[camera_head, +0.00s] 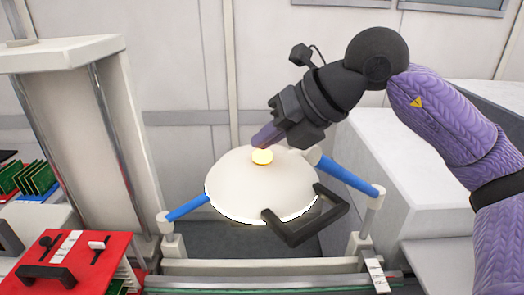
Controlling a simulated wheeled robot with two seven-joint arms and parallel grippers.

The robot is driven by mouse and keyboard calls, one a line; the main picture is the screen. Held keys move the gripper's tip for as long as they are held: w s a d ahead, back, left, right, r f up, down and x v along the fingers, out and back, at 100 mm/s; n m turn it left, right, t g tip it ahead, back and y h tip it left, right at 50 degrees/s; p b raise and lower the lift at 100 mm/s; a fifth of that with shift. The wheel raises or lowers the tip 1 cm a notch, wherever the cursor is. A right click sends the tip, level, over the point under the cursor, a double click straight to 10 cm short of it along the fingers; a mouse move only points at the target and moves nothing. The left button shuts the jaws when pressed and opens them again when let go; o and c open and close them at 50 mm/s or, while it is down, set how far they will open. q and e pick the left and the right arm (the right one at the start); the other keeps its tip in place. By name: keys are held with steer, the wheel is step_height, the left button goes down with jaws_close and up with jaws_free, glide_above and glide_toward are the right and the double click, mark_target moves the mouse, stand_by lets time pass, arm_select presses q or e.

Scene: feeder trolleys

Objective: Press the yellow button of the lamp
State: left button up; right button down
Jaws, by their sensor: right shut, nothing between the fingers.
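The lamp (235,190) is a round white disc with a black handle (330,215) at its lower right. Its yellow button (262,157) sits near the disc's upper edge and looks bright, as if glowing. My right gripper (262,141) comes in from the upper right with its fingers shut and empty. The fingertips are just above the button in the picture; I cannot tell whether they touch it. My left gripper is not in view.
Blue rods (350,176) run from the lamp to white posts on both sides. A red panel (65,262) with black handles and green boards stand at left. A white box (400,170) stands at right, beside my right arm. A rail runs along the front.

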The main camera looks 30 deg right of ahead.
mark_target(267, 156)
stand_by(0.5)
steer(key=shift+f+b, duration=0.45)
steer(key=shift+f, duration=0.05)
steer(key=shift+r, duration=0.1)
steer(key=shift+r+p, duration=0.45)
steer(key=shift+p, duration=0.05)
step_height(267, 156, up, 6)
steer(key=p, duration=0.6)
steer(key=shift+r, duration=0.15)
steer(key=shift+f, duration=0.2)
